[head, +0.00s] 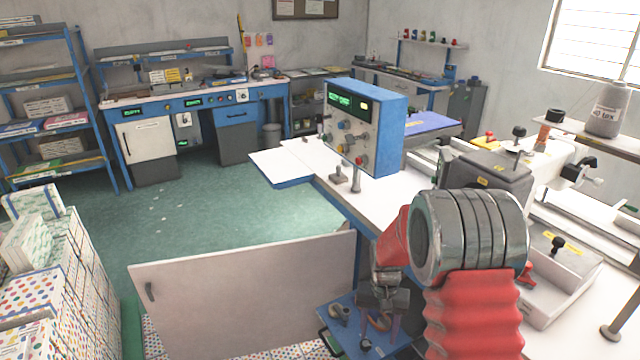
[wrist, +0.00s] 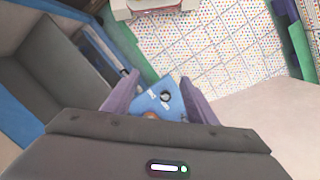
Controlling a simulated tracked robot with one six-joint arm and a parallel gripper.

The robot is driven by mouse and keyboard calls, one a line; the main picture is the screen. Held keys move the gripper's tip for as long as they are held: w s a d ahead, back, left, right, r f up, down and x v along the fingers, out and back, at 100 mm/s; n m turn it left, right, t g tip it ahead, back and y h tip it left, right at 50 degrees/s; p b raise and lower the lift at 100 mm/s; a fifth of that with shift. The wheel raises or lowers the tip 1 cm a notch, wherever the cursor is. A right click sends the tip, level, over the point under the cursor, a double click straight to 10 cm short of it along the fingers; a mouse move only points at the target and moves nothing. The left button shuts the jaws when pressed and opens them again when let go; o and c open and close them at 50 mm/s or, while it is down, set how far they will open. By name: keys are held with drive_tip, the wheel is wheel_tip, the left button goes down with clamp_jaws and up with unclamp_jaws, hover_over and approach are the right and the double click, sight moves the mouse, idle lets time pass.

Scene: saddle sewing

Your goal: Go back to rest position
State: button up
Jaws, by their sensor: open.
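My gripper (head: 380,326) hangs low at the side of the white worktable (head: 400,205) in the head view, partly hidden by my arm. In the wrist view, its two purple fingers (wrist: 158,98) are spread apart with nothing held between them. In the head view, a blue tray (head: 338,322) with small metal parts is beside and below the gripper.
A pale panel (head: 240,290) stands left of the gripper. Stacked dotted boxes (head: 60,285) fill the lower left. A control box (head: 365,125) and a sewing machine (head: 500,170) stand on the worktable. The green floor (head: 215,205) beyond is open.

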drive_tip(key=s+r+n+t, duration=0.1)
drive_tip(key=s+r+t, duration=0.2)
drive_tip(key=s+r, duration=0.9)
drive_tip(key=s+r+n+t, duration=0.2)
drive_tip(key=s+r+t, duration=0.2)
drive_tip(key=s+r, duration=0.8)
wheel_tip(320, 180, up, 7)
drive_tip(key=shift+s+r, duration=0.2)
drive_tip(key=shift+s, duration=0.2)
drive_tip(key=shift+c, duration=0.3)
idle(0.3)
